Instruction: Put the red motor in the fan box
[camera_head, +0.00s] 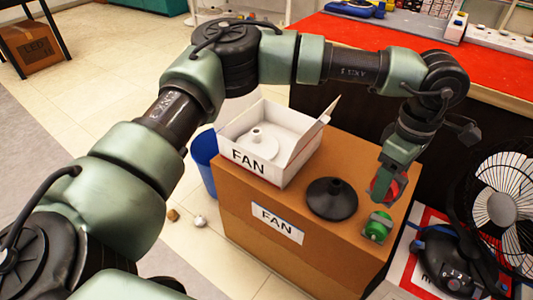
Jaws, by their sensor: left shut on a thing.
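The red motor (384,188) is held by my left gripper (384,184), which is shut on it. They are above the right part of the brown cardboard box top, close to a green motor (378,226). The white fan box (247,163) stands open on the left part of the same brown box. Its flap is raised at the right. A white round base with a short stem (258,142) lies inside it. My right gripper is not in view.
A black round base with a stem (332,199) sits between the fan box and the green motor. The brown box (290,258) carries a FAN label. A black fan (497,205) stands at the right, a red-topped counter (400,40) behind, and a blue bin (205,163) at the left.

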